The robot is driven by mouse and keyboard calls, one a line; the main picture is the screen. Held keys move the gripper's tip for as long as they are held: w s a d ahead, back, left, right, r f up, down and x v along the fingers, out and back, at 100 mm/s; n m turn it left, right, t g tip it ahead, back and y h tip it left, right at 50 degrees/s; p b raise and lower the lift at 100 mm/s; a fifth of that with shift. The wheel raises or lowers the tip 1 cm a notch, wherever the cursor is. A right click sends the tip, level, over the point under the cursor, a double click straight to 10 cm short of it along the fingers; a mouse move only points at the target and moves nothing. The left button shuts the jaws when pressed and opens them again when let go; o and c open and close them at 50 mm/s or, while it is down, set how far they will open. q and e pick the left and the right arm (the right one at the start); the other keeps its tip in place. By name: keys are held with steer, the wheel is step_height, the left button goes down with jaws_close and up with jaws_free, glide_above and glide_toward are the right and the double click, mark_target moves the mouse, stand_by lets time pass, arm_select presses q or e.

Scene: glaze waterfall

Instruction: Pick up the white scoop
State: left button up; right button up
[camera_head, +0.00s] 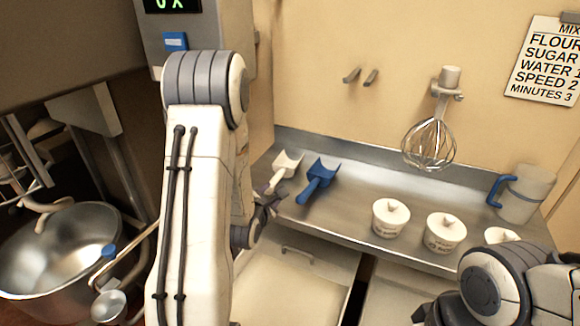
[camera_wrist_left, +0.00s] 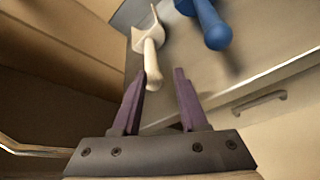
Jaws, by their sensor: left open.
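The white scoop (camera_head: 284,169) lies on the left part of the steel counter in the head view, its handle pointing toward the front. My left gripper (camera_head: 266,204) is close to the end of that handle, partly hidden by my left arm. In the left wrist view the white scoop (camera_wrist_left: 150,48) lies ahead, with its handle end near the open fingers of my left gripper (camera_wrist_left: 156,88). The fingers hold nothing. My right arm shows at the lower right, but its fingers cannot be made out.
A blue scoop (camera_head: 317,180) lies just right of the white one. Lidded white tubs (camera_head: 391,218) and a measuring jug (camera_head: 525,194) stand further right on the counter (camera_head: 350,187). A whisk (camera_head: 429,144) hangs above. A large steel bowl (camera_head: 60,255) is at the left.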

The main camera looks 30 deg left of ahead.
mark_target(277, 176)
arm_select(q)
steer(key=shift+a+n, duration=0.5)
steer(key=shift+a, duration=0.05)
steer(key=shift+w+a, duration=0.2)
steer(key=shift+w, duration=0.15)
steer(key=shift+t, duration=0.3)
steer(key=p+x, duration=0.1)
steer(key=x, duration=0.3)
steer(key=shift+w+a, duration=0.15)
steer(key=shift+w, duration=0.05)
steer(key=p+x, duration=0.1)
steer(key=x, duration=0.3)
steer(key=shift+w+p, duration=0.3)
steer(key=shift+w, duration=0.15)
steer(key=shift+w+a+f, duration=0.1)
steer(key=shift+w+f, duration=0.05)
steer(key=shift+w, duration=0.15)
steer(key=shift+c, duration=0.3)
jaws_close()
